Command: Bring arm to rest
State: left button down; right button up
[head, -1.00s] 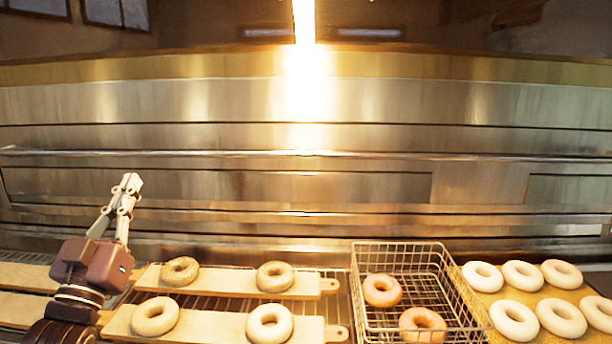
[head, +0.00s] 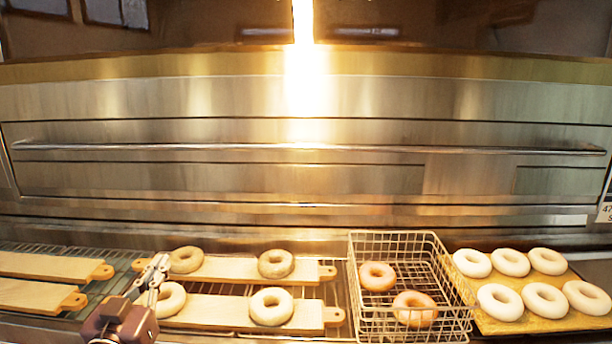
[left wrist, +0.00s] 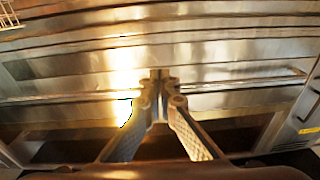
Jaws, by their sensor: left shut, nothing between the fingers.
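My left gripper (head: 158,266) is low at the left of the head view, in front of the left ends of the two boards with bagels. Its fingers point up and are shut with nothing between them. In the left wrist view the same gripper (left wrist: 158,76) has its fingertips together, with the steel oven front behind them. The gripper partly hides the bagel at the front board's left end (head: 172,299). My right gripper shows in neither view.
Bagels lie on the back board (head: 225,272) and front board (head: 215,310). A wire basket (head: 440,290) holds two bagels. A tray (head: 560,322) at right carries several pale bagels. Two empty boards (head: 50,265) lie at left. Space above the counter is clear.

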pick_arm(q)
jog(key=s+d+f+g, duration=0.2)
jog(key=s+f+g, duration=0.25)
jog(key=f, duration=0.65)
jog(key=s+d+f+g, duration=0.25)
jog(key=s+f, duration=0.35)
jog(key=f, duration=0.4)
jog(key=s+d+f+m+g, duration=0.15)
jog(key=s+f+g, duration=0.25)
jog(key=s+f, duration=0.5)
jog(key=s+d+f+g, duration=0.2)
jog(key=s+f+g, duration=0.2)
jog(key=s, duration=0.9)
notch_tip(320, 180, down, 27)
jog(key=s+g, duration=0.2)
jog(key=s+a+f, duration=0.3)
jog(key=s+f, duration=1.2)
jog(key=s, duration=0.2)
jog(key=shift+g, duration=0.4)
jog(key=shift+m, duration=0.25)
